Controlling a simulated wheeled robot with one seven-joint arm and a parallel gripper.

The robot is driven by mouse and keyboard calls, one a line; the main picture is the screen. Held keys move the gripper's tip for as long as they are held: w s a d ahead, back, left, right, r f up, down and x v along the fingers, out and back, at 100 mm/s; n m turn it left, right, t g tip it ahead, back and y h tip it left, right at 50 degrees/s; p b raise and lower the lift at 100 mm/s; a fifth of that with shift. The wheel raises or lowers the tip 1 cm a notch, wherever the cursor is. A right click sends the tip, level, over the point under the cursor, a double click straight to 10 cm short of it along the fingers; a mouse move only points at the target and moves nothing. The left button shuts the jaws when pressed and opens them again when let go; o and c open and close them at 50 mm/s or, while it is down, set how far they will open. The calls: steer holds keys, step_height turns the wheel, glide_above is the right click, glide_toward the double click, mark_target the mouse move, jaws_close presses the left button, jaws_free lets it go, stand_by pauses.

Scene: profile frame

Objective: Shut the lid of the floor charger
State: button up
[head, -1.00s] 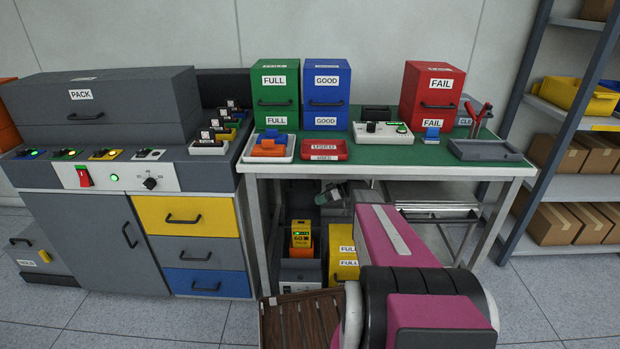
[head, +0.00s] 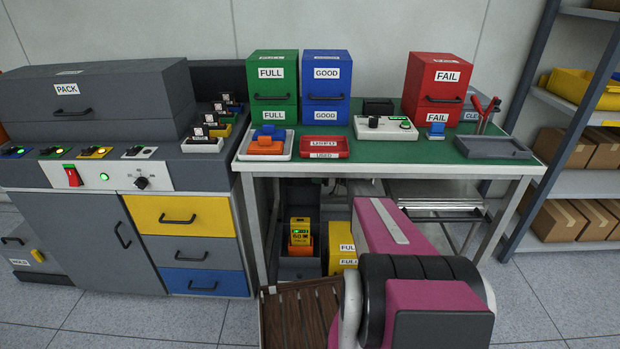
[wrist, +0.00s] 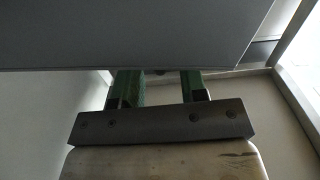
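The floor charger (head: 298,268) is a dark grey box on the floor under the green-topped bench. A yellow battery (head: 300,232) with a lit green display stands in it, with orange around its lower part. A dark upright panel behind the battery may be its raised lid; I cannot tell for sure. My gripper is not clear in the head view, where my arm and the bench hide it. In the wrist view my gripper (wrist: 160,88) has two green fingers apart with nothing seen between them. A large grey panel (wrist: 130,35) covers their tips; I cannot tell what it belongs to.
The bench (head: 390,165) stands over the charger, its front leg (head: 254,230) to the left. Yellow FULL boxes (head: 341,250) stand right of the charger, close to my arm. A drawer cabinet (head: 187,215) is at left. Open floor shows in front of the cabinet.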

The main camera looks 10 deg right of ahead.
steer(key=shift+w+a, duration=0.15)
steer(key=shift+a, duration=0.6)
steer(key=shift+w+a, duration=0.1)
steer(key=shift+a, duration=0.6)
jaws_close()
